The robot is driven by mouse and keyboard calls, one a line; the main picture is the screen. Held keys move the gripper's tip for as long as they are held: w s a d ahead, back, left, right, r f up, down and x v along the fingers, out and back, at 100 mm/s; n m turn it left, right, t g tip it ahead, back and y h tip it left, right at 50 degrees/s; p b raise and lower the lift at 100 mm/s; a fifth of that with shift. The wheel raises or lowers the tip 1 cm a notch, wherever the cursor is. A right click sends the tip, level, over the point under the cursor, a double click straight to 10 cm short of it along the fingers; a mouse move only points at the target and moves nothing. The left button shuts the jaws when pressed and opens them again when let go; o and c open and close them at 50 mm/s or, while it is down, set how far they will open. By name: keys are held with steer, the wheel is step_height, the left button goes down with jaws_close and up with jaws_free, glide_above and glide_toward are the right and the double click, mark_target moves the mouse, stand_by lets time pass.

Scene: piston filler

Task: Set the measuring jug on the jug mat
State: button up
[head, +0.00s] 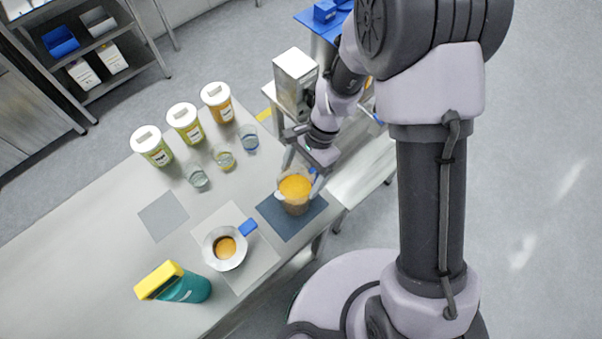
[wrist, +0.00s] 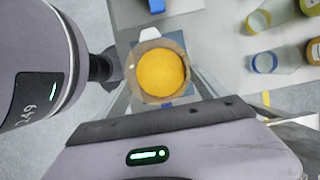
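The measuring jug (head: 294,193) is clear and holds an orange filling. It stands upright over the dark blue-grey mat (head: 281,227), which looks like the jug mat. I cannot tell for sure whether its base touches the mat. My gripper (head: 302,173) reaches in from the back right, with one finger on each side of the jug. In the wrist view the jug (wrist: 160,74) sits between the two fingers, which look closed on its sides. The jug's lower part is hidden there.
A metal pot with a blue handle (head: 226,250) stands on a pale mat left of the jug. A teal bottle with a yellow top (head: 178,284) is at the front. Several beakers (head: 224,158) and lidded tubs (head: 185,125) stand behind. A metal machine (head: 294,80) is at the back.

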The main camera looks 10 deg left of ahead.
steer(key=shift+o, duration=1.2)
steer(key=shift+r+p, duration=0.3)
steer(key=shift+r, duration=0.05)
steer(key=w+d+r+n+t+p, duration=0.15)
steer(key=d+r, duration=0.25)
steer(key=r, duration=0.7)
steer(key=w+d+r+t+p, duration=0.1)
steer(key=d+r+t, duration=0.15)
steer(key=r, duration=0.85)
steer(key=s+d+r+n+t, duration=0.2)
steer(key=s+d+r+t, duration=0.3)
steer(key=s+d+r, duration=0.3)
steer(key=s+r, duration=0.1)
steer(key=s, duration=0.2)
steer(key=shift+d+h, duration=0.25)
steer(key=shift+h, duration=0.15)
steer(key=shift+s, duration=0.1)
step_height(320, 180, down, 18)
steer(key=b, duration=1.8)
